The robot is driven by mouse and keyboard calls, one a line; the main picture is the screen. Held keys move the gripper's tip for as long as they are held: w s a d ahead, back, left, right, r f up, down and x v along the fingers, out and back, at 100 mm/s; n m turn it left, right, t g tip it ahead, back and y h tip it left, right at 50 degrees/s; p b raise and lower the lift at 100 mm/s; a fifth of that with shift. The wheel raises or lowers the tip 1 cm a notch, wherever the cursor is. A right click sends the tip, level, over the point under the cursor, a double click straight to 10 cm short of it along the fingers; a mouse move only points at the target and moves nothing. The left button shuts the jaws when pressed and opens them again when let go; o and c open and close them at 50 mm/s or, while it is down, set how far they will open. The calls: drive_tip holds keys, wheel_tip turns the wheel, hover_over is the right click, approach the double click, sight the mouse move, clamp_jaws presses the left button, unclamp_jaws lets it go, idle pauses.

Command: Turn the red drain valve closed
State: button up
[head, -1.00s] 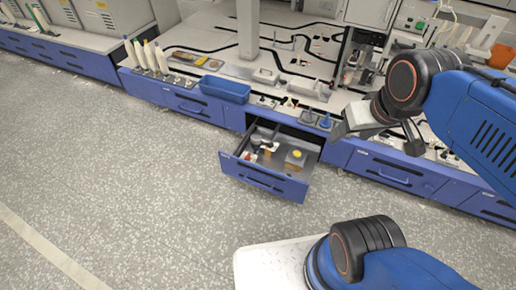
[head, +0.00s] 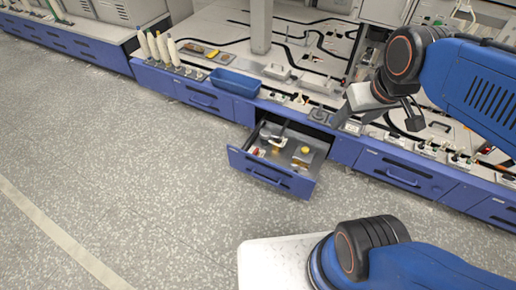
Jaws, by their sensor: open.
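I cannot make out a red drain valve for sure in the head view; small fittings on the right of the bench are too small to tell. My gripper (head: 342,116) is at the upper right, in front of the blue-fronted bench (head: 392,172), to the right of an open drawer. It is open, with nothing seen between its fingers. My arm hides part of the bench behind it.
The open drawer (head: 266,179) juts out from the bench with small items and a yellow round piece (head: 305,149) inside. A blue bin (head: 234,84) and several white cones (head: 163,47) stand on the bench. The speckled floor (head: 130,170) in front is clear.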

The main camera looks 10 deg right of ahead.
drive_tip(key=w+a+f+n+g, duration=0.1)
drive_tip(key=w+a+f+n, duration=0.1)
drive_tip(key=w, duration=0.5)
drive_tip(key=w+a+f+n, duration=0.1)
drive_tip(key=w+a+f, duration=0.1)
drive_tip(key=w, duration=0.6)
drive_tip(key=n+g, duration=0.3)
drive_tip(key=n, duration=0.4)
hover_over(256, 151)
wheel_tip(256, 151, down, 36)
wheel_tip(256, 151, down, 16)
drive_tip(key=shift+a+f, duration=0.1)
drive_tip(key=shift+f, duration=0.15)
